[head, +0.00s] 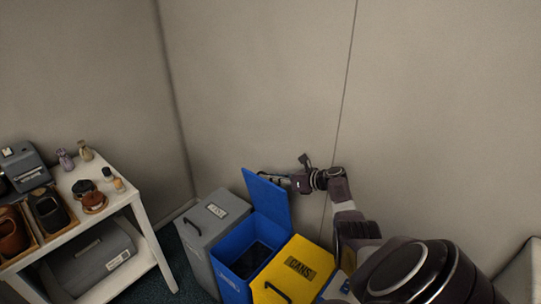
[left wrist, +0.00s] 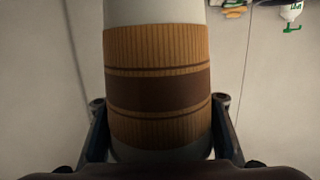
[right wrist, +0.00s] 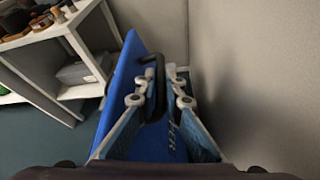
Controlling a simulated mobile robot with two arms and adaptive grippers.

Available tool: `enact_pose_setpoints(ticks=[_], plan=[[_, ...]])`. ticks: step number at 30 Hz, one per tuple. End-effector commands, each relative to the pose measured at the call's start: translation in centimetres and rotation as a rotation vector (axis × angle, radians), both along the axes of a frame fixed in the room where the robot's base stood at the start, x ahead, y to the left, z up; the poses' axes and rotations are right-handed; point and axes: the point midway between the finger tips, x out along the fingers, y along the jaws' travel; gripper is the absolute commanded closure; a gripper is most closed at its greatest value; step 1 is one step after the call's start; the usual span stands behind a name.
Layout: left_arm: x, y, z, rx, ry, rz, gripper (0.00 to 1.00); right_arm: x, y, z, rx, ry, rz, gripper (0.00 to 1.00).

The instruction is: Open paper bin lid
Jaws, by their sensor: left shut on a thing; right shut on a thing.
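The paper bin (head: 235,261) is blue and stands between a grey bin and a yellow bin. Its blue lid (head: 267,200) is raised to near upright, and the dark inside shows. My right gripper (head: 272,177) is at the lid's top edge. In the right wrist view, my right gripper (right wrist: 160,88) is shut on the black lid handle (right wrist: 158,70); part of the lid's white lettering shows beside a finger. My left gripper (left wrist: 160,100) is shut around a white cup (left wrist: 155,12) with a brown ribbed sleeve. The left gripper is outside the head view.
The grey bin (head: 190,236) and yellow cans bin (head: 302,257) have shut lids. A white shelf table (head: 126,196) at the left holds shoes, small bottles and a grey device. The wall (head: 270,80) is close behind the bins and my right arm.

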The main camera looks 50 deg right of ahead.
Motion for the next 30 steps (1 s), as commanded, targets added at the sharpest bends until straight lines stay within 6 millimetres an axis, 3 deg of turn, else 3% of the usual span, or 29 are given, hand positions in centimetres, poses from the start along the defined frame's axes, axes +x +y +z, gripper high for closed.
enact_pose_setpoints(ticks=[11,12,13,23,30], plan=[[0.0,0.0,0.0,0.000,0.000,0.000,0.73,-0.1,-0.1,-0.1,-0.002,0.004,0.001,1.00],[0.0,0.0,0.0,0.000,0.000,0.000,0.73,-0.1,0.0,-0.1,-0.002,0.004,0.001,0.88],[0.0,0.0,0.0,0.000,0.000,0.000,0.73,-0.1,0.0,-0.1,-0.002,0.004,0.001,0.84],[0.0,0.0,0.0,0.000,0.000,0.000,0.73,-0.1,-0.1,0.0,-0.002,0.002,0.001,0.84],[0.0,0.0,0.0,0.000,0.000,0.000,0.73,-1.7,-0.4,0.5,-0.005,0.002,0.000,0.84]])
